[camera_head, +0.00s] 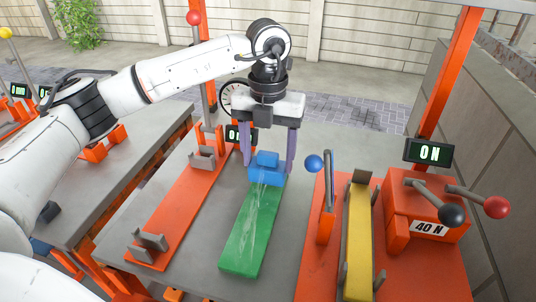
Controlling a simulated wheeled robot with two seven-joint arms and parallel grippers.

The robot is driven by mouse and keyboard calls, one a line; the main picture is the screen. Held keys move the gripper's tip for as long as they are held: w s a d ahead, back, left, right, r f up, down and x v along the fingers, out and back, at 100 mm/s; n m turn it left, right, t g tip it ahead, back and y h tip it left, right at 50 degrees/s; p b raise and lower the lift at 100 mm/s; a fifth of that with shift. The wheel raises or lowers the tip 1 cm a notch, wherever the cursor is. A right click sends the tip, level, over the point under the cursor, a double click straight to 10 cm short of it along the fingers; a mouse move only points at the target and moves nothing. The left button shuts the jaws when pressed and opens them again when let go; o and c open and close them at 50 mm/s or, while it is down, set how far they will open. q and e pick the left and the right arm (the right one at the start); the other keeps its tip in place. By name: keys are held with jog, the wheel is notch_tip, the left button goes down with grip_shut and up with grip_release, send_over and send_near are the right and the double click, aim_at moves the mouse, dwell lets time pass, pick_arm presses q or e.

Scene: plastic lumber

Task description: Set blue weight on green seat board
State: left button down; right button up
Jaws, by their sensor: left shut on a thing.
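The blue weight (266,173) is a block with a smaller raised top, at the far end of the green seat board (247,235). The green board lies lengthwise on the grey table with pale streaks on its surface. My left gripper (267,165) points down from above with its purple fingers on both sides of the blue weight, shut on it. I cannot tell whether the weight touches the board or is just above it. My right gripper is not in view.
An orange fixture (185,205) with grey brackets stands left of the board. To the right are a blue-knobbed lever (326,195), a yellow board (358,250) and an orange machine (425,215) marked 40 N. Bare table (290,215) lies beside the green board.

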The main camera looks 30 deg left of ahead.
pick_arm(q)
jog(key=shift+f+b, duration=0.55)
jog(key=shift+f, duration=0.15)
jog(key=shift+c, duration=2.4)
grip_release()
jog(key=shift+o, duration=0.7)
jog(key=shift+s+f, duration=0.1)
jog(key=shift+f, duration=0.15)
jog(key=o, duration=0.3)
jog(key=shift+o, duration=0.2)
jog(key=shift+r, duration=0.1)
jog(key=shift+r+p, duration=2.55)
jog(key=shift+r, duration=1)
